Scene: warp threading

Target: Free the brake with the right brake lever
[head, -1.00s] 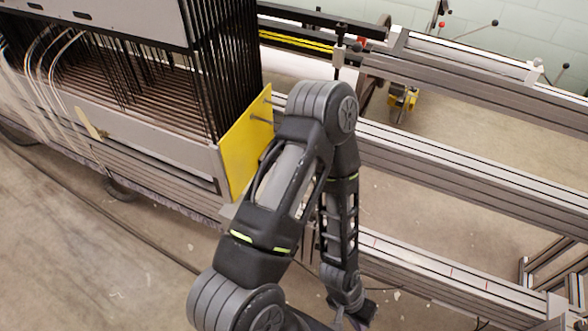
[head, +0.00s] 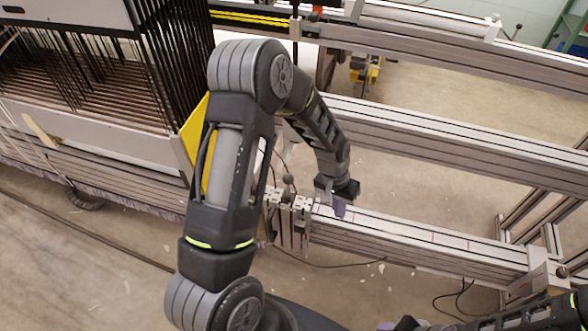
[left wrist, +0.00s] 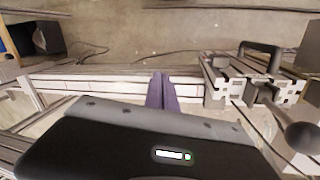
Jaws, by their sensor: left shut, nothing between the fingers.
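My left gripper (head: 340,208) is shut and empty, its purple fingers pointing down over the low front rail (head: 400,232). In the left wrist view, its fingertips (left wrist: 162,88) are together over that rail. A lever with a dark ball knob (head: 288,180) stands by the metal bracket (head: 290,205), left of the gripper and apart from it. The knob (left wrist: 302,138) is large at the right of the left wrist view. I cannot tell whether this is the right brake lever.
The loom frame has long metal rails; a middle rail (head: 440,135) runs behind my left gripper. A yellow plate (head: 193,135) and the dark harness rods are at the left, partly behind my left arm. Ball-ended levers (head: 518,28) show at the top right. Cables lie on the floor.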

